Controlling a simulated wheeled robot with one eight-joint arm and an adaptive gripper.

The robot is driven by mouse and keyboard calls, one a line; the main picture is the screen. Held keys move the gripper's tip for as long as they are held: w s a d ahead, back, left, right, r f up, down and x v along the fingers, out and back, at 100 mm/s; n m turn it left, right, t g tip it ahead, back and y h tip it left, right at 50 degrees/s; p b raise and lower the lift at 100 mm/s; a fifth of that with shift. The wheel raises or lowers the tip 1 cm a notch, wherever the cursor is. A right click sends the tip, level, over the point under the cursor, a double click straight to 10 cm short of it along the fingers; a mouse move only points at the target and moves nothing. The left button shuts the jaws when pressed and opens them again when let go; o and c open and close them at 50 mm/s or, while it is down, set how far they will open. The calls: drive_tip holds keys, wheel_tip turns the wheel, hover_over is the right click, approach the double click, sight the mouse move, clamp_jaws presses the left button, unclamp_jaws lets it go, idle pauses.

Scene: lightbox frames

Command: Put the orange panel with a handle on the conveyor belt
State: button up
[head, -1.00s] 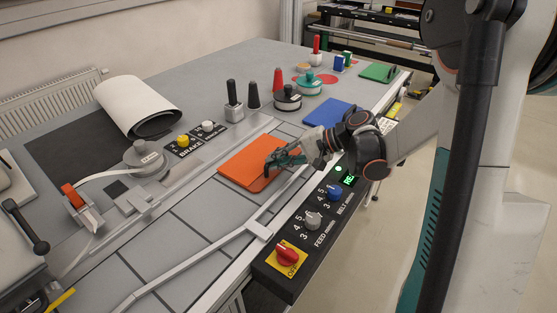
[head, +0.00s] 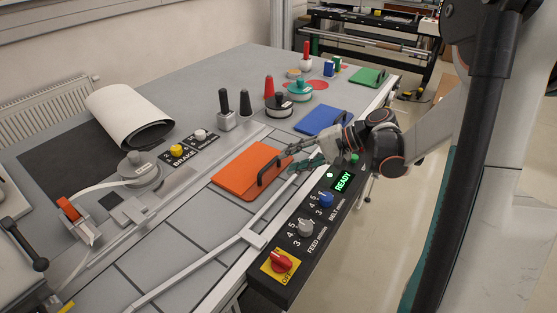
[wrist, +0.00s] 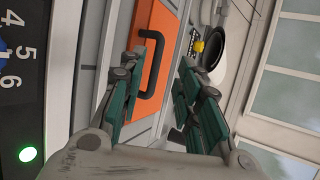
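The orange panel (head: 235,172) lies flat on the grey segmented conveyor belt (head: 190,236), with its black bar handle (head: 269,171) standing up at its right side. The panel also shows in the wrist view (wrist: 168,28), with the handle (wrist: 153,70) ahead of my fingers. My gripper (head: 303,156) is open and empty, just right of the handle, and appears apart from it. In the wrist view the two green-padded fingers of my gripper (wrist: 162,72) are spread wide. The panel's far end is cut off in that view.
A blue panel (head: 318,121) and a green panel (head: 370,77) lie farther back. The control box (head: 315,228) with knobs and a READY display runs along the front edge. Black, red and green-based handled items (head: 279,105) stand behind the belt. The belt's near-left stretch is clear.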

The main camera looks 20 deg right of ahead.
drive_tip(key=shift+p+v, duration=0.45)
drive_tip(key=shift+v, duration=1.75)
